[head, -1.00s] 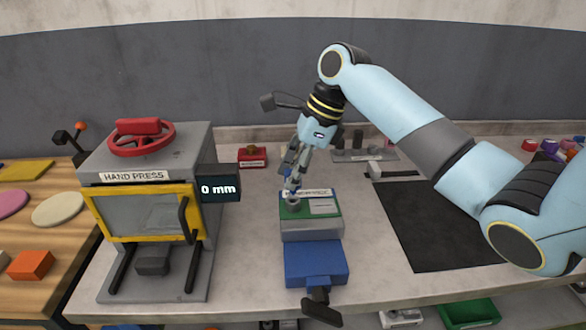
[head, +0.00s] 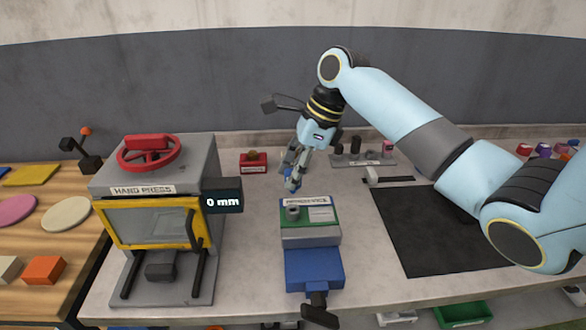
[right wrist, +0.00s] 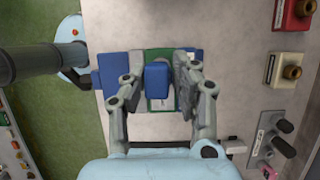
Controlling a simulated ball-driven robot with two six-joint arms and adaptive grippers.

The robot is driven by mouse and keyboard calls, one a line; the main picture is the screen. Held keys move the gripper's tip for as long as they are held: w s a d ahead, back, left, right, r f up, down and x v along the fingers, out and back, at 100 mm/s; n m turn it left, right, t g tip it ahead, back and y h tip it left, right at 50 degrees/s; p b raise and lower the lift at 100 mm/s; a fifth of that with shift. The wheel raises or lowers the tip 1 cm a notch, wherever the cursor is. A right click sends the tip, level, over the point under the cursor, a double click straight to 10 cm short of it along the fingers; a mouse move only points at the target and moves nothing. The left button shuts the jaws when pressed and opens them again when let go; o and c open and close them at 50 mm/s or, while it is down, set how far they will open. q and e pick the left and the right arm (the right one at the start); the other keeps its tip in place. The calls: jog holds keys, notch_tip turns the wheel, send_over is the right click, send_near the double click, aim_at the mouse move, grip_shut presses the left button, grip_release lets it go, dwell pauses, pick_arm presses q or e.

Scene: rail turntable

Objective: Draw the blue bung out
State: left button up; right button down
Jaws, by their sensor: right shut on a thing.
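My right gripper (head: 291,181) is shut on the blue bung, which shows between the two fingers in the right wrist view (right wrist: 158,78). In the head view the bung is small and mostly covered by the fingers. It hangs apart from and above the grey round socket (head: 292,212). The socket stands at the left of a green-topped block (head: 322,217) with a white label. The block sits at a blue vise (head: 314,268) with a dark handle at its front. My left gripper is not in view.
The grey hand press (head: 190,265) with a red wheel and a 0 mm display stands left of the vise. A red box (head: 253,166) sits behind. A black mat (head: 440,232) lies on the right under my right arm. Bare bench lies between the vise and mat.

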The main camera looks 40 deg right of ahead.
jog(key=shift+r+p, duration=0.35)
notch_tip(320, 180, up, 3)
jog(key=shift+f+p, duration=0.1)
jog(key=shift+p, duration=1)
jog(key=shift+r, duration=1.05)
